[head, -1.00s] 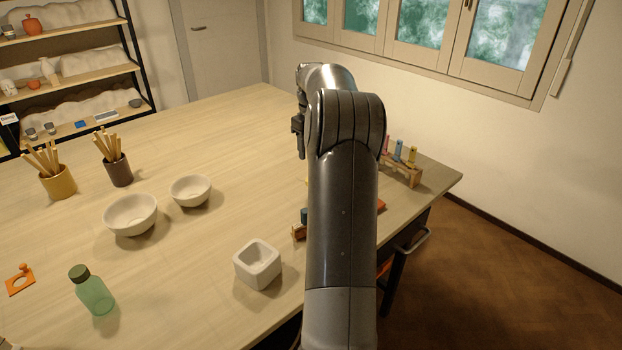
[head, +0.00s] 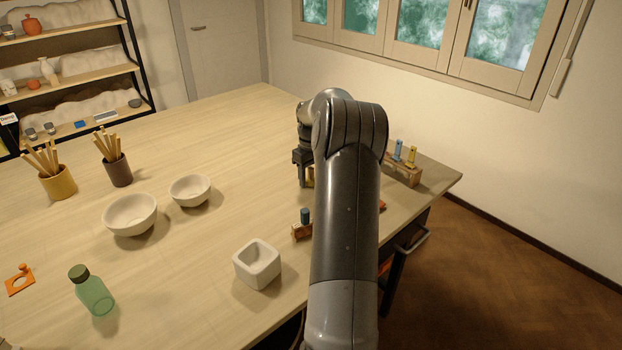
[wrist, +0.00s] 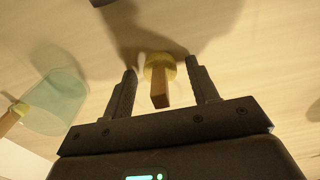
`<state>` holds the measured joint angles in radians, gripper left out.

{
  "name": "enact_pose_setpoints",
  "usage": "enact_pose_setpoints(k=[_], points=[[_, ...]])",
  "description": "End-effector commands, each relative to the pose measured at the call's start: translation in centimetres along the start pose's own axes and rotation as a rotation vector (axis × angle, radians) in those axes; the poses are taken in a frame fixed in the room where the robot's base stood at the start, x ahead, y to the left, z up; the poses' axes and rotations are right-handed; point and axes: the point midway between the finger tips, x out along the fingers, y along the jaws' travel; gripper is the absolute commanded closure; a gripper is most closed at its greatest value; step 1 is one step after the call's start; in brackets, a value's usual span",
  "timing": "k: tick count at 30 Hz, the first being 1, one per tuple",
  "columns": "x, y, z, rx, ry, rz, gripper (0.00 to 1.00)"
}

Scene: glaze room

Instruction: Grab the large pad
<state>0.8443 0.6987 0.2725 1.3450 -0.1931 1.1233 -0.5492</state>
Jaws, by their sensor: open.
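A round yellow pad (wrist: 160,62) with a square wooden handle (wrist: 159,88) is between the fingers of my gripper (wrist: 161,68) in the wrist view. The handle points toward my gripper's body, with a gap to both fingers. My gripper is open and holds nothing. In the head view, my gripper (head: 303,178) is low over the far right of the table, and a bit of yellow (head: 310,177) shows beside it. A second yellow piece with a wooden handle (wrist: 8,122) shows at the wrist view's left edge.
A translucent green vessel (wrist: 58,104) lies left of my fingers in the wrist view. A wooden rack (head: 402,174) with colored pegs stands at the table's right edge.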

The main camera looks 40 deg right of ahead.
Motion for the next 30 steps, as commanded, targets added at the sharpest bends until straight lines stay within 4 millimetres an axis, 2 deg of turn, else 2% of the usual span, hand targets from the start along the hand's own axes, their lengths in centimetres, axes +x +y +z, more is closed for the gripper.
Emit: enact_pose_setpoints(k=[2,20,30], points=[[-0.03,0.0,0.0,0.0,0.0,0.0,0.46],[-0.07,0.0,0.0,0.0,0.0,0.0,0.94],[-0.54,0.01,-0.01,0.0,0.0,0.001,0.94]])
